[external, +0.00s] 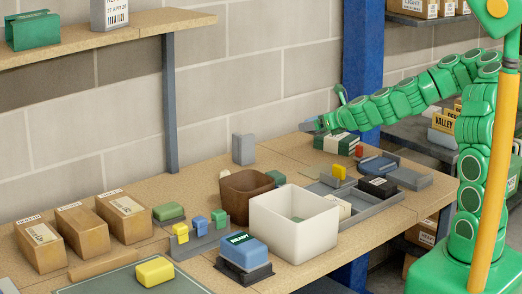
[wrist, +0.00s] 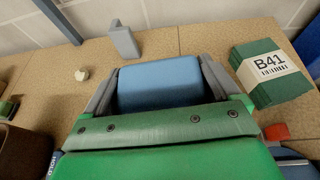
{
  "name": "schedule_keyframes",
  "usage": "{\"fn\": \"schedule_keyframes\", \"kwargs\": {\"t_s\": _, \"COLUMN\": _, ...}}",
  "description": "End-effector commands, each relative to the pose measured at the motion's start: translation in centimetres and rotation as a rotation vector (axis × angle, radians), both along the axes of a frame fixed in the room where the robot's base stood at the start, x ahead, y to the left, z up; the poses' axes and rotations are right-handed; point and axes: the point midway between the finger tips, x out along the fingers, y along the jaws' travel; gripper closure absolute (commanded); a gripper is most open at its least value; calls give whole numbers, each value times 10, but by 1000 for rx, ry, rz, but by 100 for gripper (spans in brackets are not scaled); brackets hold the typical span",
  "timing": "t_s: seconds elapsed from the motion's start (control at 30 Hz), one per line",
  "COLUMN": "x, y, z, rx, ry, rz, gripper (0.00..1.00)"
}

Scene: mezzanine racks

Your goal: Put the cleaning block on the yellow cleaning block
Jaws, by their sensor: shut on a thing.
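My gripper (external: 314,124) is at the end of the outstretched green arm, above the far part of the bench in the external view. In the wrist view its grey fingers are shut on the sides of a blue block (wrist: 158,82), which I take to be the cleaning block. In the external view the held block is small and mostly hidden by the fingers. The yellow cleaning block (external: 155,271) lies flat on a grey-green mat at the front left, far from my gripper. Its top looks bare.
A white bin (external: 293,226) and a brown bin (external: 240,205) stand mid-bench. A blue block labelled READY (external: 243,247) sits on a dark base. Cartons (external: 122,215) line the left side. A grey bracket (wrist: 125,42) and a green B41 box (wrist: 256,82) are near my gripper.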

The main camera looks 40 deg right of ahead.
Motion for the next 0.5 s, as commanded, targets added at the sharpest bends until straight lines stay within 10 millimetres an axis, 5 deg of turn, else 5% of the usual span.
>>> {"fn": "schedule_keyframes", "kwargs": {"t_s": 0.2, "x": 1, "y": -1, "z": 37, "rx": -1, "ry": -8, "rz": -4, "gripper": 41}}
{"fn": "schedule_keyframes", "kwargs": {"t_s": 0.5, "x": 0, "y": 0, "z": 67, "rx": 0, "ry": -5, "rz": 0, "gripper": 41}}
